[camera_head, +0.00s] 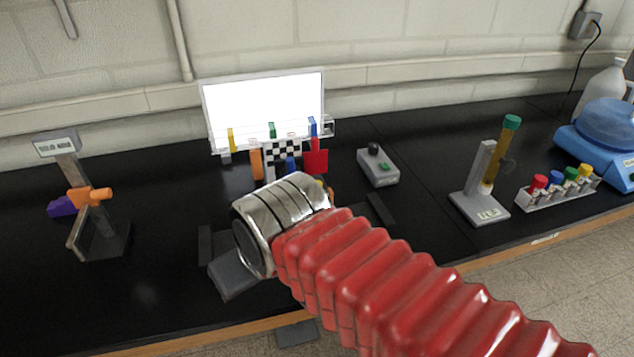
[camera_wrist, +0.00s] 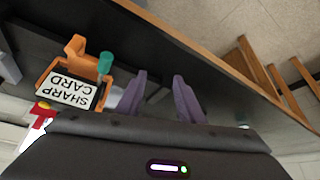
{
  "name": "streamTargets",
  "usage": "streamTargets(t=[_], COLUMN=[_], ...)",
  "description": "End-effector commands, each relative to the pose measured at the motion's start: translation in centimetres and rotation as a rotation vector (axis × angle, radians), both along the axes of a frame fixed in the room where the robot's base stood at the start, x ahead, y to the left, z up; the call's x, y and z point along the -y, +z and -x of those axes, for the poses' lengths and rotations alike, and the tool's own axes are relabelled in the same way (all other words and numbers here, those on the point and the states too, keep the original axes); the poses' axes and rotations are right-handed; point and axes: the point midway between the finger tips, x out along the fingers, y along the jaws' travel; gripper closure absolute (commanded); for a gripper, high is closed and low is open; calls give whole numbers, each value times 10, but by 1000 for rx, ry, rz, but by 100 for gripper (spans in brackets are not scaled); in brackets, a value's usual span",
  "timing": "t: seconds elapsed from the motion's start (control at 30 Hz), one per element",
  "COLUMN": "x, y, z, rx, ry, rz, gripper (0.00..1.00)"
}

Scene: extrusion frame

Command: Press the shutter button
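A small grey box (camera_head: 378,165) with a black knob (camera_head: 374,149) and a green button (camera_head: 384,167) stands on the bench right of the bright white panel. No label marks either control as the shutter. My gripper (camera_wrist: 160,78) shows in the wrist view as two purple fingers, apart with nothing between them. In the head view my red arm and silver wrist hide the fingers. An orange holder with a "SHARP CARD" label (camera_wrist: 72,90) and a green-topped peg (camera_wrist: 104,65) lies left of the fingers in the wrist view, apart from them.
The lit panel (camera_head: 265,101) stands behind a checkered target (camera_head: 282,153) and a red card (camera_head: 316,161). A stand with an orange part (camera_head: 90,196) is at left. A tube stand (camera_head: 480,207), capped vials (camera_head: 560,187) and blue equipment (camera_head: 600,145) are at right. The bench front-left is bare.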

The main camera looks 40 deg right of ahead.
Motion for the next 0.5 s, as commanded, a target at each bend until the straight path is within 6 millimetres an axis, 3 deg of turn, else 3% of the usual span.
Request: streamTargets(t=[0.1, 0.5], x=[0, 0], y=[0, 0], z=[0, 0], rx=[0, 0], ry=[0, 0], rz=[0, 0], gripper=[67, 95])
